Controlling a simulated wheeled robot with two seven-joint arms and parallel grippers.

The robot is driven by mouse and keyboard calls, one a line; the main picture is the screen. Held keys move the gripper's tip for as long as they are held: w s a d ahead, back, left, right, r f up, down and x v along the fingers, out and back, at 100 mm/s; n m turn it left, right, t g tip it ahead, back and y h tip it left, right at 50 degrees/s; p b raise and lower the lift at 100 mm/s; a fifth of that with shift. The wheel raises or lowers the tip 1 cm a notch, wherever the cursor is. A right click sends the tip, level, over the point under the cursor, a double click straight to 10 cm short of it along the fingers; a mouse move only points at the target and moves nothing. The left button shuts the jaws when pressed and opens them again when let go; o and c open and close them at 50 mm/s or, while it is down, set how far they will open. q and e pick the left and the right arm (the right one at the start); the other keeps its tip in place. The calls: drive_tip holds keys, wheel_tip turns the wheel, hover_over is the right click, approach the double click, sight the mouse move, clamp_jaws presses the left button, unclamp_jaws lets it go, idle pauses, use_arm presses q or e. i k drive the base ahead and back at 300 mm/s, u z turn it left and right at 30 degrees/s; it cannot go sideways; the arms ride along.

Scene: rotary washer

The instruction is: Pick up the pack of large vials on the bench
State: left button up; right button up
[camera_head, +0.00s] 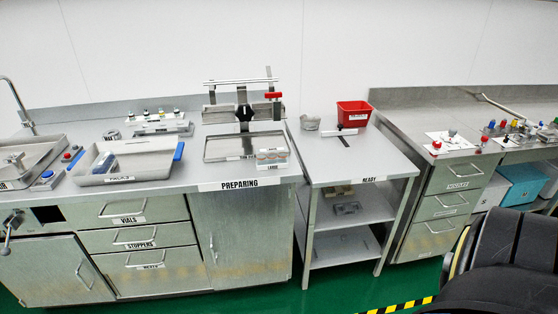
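The pack of large vials (272,158) appears to be the small pale, clear-sided block on the bench (220,187) at the front right of the PREPARING section. A small label on its front seems to read LARGE. It sits beside the right edge of a shallow metal tray (215,156) under a metal stand. The single vials are too small to make out. Neither of my grippers shows in the head view, so nothing is seen near the pack.
A metal tray with blue handles (130,172) lies to the left, near a sink (28,160). A red bin (354,112) and a grey bowl (310,123) stand on the READY table (340,165). That table's front top is mostly clear. A dark rounded shape fills the lower right corner.

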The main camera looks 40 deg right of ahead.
sight(274, 158)
drive_tip(key=z, duration=0.85)
drive_tip(key=i, duration=0.75)
drive_tip(key=z, duration=0.65)
